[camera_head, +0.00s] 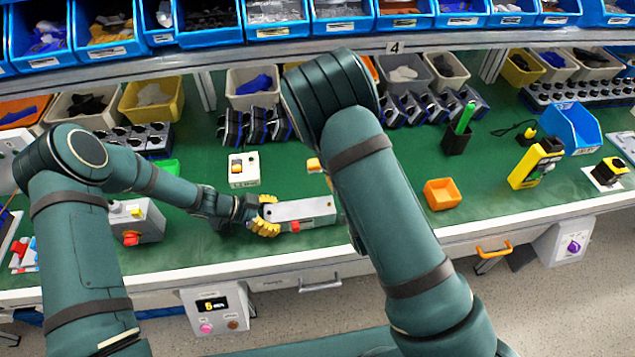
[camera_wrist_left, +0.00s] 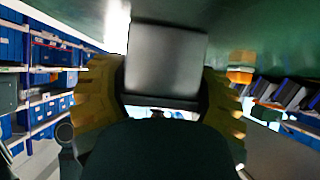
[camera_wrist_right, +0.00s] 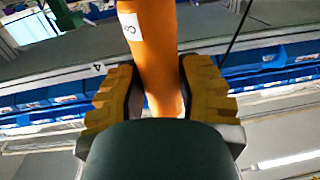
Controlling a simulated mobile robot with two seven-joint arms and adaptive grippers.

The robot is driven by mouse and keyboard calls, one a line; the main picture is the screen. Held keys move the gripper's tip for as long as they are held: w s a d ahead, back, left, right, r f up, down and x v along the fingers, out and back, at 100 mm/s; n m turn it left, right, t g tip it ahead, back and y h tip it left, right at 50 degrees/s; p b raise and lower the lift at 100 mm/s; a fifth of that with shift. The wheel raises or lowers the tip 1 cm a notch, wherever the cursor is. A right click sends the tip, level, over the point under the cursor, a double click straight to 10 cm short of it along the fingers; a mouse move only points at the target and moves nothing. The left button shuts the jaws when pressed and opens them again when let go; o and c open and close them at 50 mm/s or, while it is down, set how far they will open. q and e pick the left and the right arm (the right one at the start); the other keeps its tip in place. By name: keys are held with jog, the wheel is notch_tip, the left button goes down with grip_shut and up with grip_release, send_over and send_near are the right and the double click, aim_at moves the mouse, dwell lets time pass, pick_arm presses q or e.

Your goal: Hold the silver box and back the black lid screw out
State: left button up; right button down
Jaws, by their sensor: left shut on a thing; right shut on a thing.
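The silver box (camera_head: 305,209) is a long grey block lying lengthwise above the green bench near its front edge. My left gripper (camera_head: 268,214) is shut on its left end with yellow fingers. In the left wrist view the box's grey end (camera_wrist_left: 165,60) sits between the fingers (camera_wrist_left: 165,105). In the right wrist view my right gripper (camera_wrist_right: 155,100) is shut on an orange handle (camera_wrist_right: 155,45) with a white label. I cannot make out the black lid screw.
A grey box with a red knob (camera_head: 135,220) stands left of the silver box. A white switch box (camera_head: 243,169) is behind it.

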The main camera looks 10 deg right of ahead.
jog(key=s+a+r+n+g+y, duration=0.1)
jog(key=a+r+n+y, duration=0.25)
jog(key=a, duration=0.55)
jog(key=s+a+r+n+g+y, duration=0.1)
jog(key=s+a+r+n+y, duration=0.2)
jog(key=a, duration=0.6)
pick_arm(q)
jog(key=shift+f, duration=0.1)
pick_arm(e)
jog(key=shift+m+y, duration=0.65)
jog(key=shift+w+a+f, duration=0.1)
jog(key=shift+w+f, duration=0.15)
jog(key=shift+f, duration=0.6)
jog(key=shift+w+a+f, duration=0.1)
jog(key=shift+w+f, duration=0.15)
jog(key=shift+f, duration=0.6)
jog(key=shift+w+a+f, duration=0.1)
jog(key=shift+w+f, duration=0.15)
jog(key=shift+f, duration=0.6)
pick_arm(q)
jog(key=o, duration=0.6)
jog(key=shift+c, duration=0.2)
jog(key=c, duration=0.6)
jog(key=shift+o, duration=0.2)
pick_arm(e)
jog(key=c, duration=1.4)
grip_release()
grip_shut()
